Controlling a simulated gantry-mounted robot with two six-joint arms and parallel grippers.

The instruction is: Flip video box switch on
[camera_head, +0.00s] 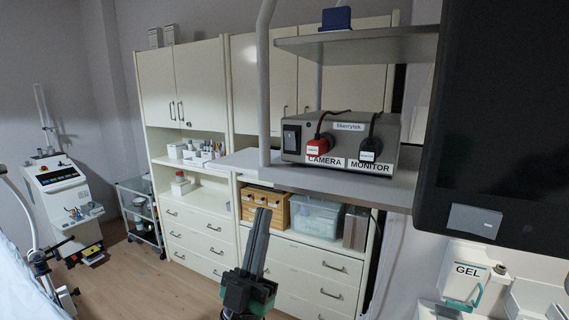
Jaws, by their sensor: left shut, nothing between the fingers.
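The video box (340,137) is a grey case on a shelf, right of the picture's middle. Its front carries a black rocker switch (291,137) at the left end, and red and black plugs with CAMERA and MONITOR labels. Whether the rocker is pressed on or off is too small to tell. My left gripper (263,212) is below the shelf, pointing up, with its dark fingers together and empty. It is lower and a little left of the switch, and apart from the box. My right gripper is not in view.
The box's shelf (225,161) juts out above my left gripper, with a pale post (263,90) left of the box. Another shelf (360,43) hangs above it. A large dark screen (500,110) fills the right side. Cream cabinets (190,220) stand behind.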

